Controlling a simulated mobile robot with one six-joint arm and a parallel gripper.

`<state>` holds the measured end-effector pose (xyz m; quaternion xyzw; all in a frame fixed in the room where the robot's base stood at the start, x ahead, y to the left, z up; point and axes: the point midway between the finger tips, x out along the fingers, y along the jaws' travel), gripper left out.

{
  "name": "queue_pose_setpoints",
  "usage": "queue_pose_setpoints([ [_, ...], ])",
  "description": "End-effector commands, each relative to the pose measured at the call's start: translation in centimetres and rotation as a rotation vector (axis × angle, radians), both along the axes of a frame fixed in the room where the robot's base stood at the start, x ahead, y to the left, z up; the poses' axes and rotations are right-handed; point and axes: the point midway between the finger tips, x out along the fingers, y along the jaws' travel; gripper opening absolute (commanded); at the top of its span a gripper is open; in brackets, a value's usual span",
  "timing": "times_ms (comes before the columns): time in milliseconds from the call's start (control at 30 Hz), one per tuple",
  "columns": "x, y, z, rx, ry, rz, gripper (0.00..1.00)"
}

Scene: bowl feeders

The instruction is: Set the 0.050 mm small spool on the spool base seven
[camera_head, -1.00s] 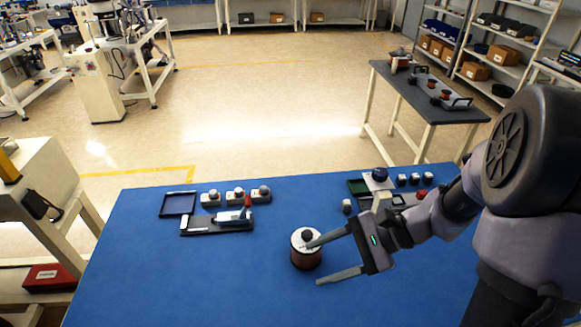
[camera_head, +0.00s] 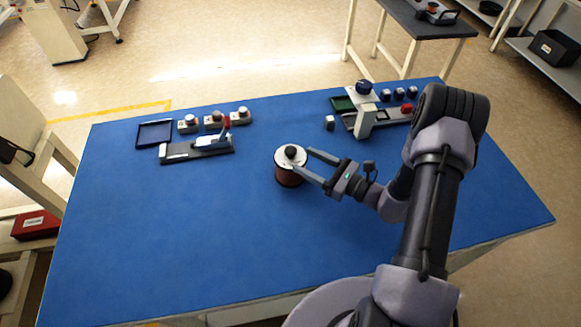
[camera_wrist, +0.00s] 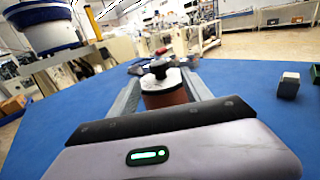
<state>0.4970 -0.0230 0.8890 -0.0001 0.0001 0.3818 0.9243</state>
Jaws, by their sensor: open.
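A copper-brown spool (camera_head: 290,172) with a white top and a black knob stands upright near the middle of the blue table. It also shows in the wrist view (camera_wrist: 165,92). No wire size is readable on it. My gripper (camera_head: 308,164) is open at the spool's right side, pointing left. In the wrist view its two fingers lie either side of the spool, with gaps that I cannot judge well. Spool base seven cannot be told from the pictures. On the dark table at the back right, a small copper-coloured spool (camera_head: 432,7) is partly visible.
A dark fixture (camera_head: 197,149), a blue-rimmed tray (camera_head: 154,134) and several grey knobbed blocks stand at the back left. A white feeder stand (camera_head: 366,119), a green tray (camera_head: 342,104) and small cubes stand at the back right. The table's front left is clear.

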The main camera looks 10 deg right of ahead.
Motion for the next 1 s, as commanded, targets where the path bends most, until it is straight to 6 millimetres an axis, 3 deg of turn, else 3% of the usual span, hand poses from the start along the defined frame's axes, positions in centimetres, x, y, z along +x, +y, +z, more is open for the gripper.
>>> queue_pose_setpoints([
  [367, 4.1, 4.3, -0.1, -0.001, -0.001, 0.004, 0.57],
  [600, 4.5, 4.5, 0.1, 0.0, 0.0, 0.001, 0.57],
  [900, 4.5, 4.5, 0.1, 0.0, 0.0, 0.001, 0.0],
  [1000, 4.4, 4.5, 0.0, 0.0, 0.0, 0.001, 0.0],
])
